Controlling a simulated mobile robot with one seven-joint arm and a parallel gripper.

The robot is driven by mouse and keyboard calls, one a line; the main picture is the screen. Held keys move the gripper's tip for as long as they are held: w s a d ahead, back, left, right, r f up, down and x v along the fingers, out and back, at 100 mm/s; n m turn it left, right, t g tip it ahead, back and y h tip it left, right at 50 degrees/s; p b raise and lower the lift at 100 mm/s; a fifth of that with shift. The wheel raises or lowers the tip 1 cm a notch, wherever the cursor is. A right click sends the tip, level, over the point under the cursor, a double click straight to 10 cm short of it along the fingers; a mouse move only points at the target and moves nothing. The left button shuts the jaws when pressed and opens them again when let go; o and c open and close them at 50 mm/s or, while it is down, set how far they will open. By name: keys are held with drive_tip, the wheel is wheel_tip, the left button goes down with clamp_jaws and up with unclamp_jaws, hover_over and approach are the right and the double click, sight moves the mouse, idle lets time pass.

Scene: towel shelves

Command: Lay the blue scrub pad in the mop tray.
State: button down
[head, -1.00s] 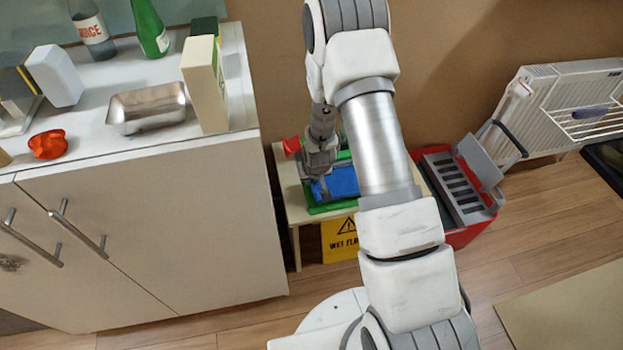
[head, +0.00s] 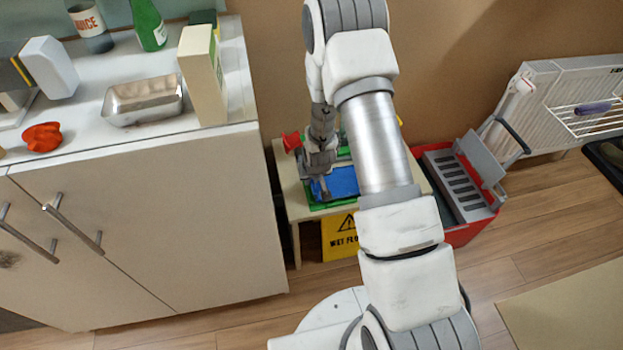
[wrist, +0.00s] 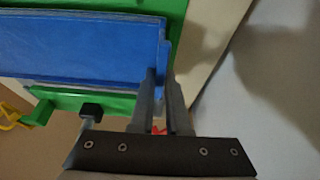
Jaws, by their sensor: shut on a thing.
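The blue scrub pad (head: 343,181) is a flat blue rectangle at a green tray (head: 322,207), which I take for the mop tray, on a small low table. In the wrist view the pad (wrist: 80,48) spans the upper left, with the green tray (wrist: 100,101) showing beyond its edges. My gripper (head: 324,192) is at the pad's left end in the head view. In the wrist view my gripper (wrist: 165,85) is shut on the pad's edge. I cannot tell whether the pad touches the tray floor. My arm hides the tray's right part in the head view.
A red object (head: 291,141) is close behind my gripper. A yellow wet-floor sign (head: 340,238) stands at the low table's (head: 292,205) front. A red bucket with a grey wringer (head: 462,190) is to the right. A white cabinet (head: 150,230) stands left, with a metal pan (head: 143,101) on top.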

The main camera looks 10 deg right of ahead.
drive_tip(key=shift+f, duration=0.8)
idle(0.8)
drive_tip(key=c, duration=0.8)
unclamp_jaws()
drive_tip(key=p+v, duration=0.6)
drive_tip(key=v, duration=1.1)
drive_tip(key=shift+s+r, duration=0.1)
drive_tip(key=shift+r, duration=0.05)
